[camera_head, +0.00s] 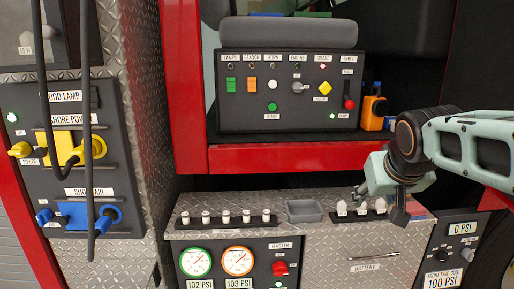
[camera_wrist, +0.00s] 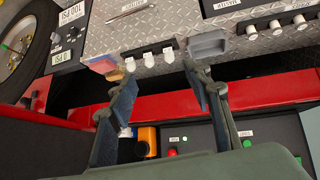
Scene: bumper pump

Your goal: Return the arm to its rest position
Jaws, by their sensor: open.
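My gripper (camera_head: 380,203) hangs at the right of the head view, at the end of my pale green arm, in front of the truck's bumper ledge. In the wrist view its two dark fingers stand wide apart, with nothing held between them (camera_wrist: 158,80). In the head view the fingers overlap a short row of white toggles (camera_head: 342,208) on the ledge. In the wrist view those toggles (camera_wrist: 148,59) lie beyond the fingertips. Whether a finger touches anything there I cannot tell.
A small grey tray (camera_head: 305,217) sits on the ledge (camera_head: 325,238), left of the gripper. A black control panel (camera_head: 290,80) and an orange device (camera_head: 374,112) stand behind a red beam (camera_head: 290,158). Hoses hang by the left panel (camera_head: 25,105).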

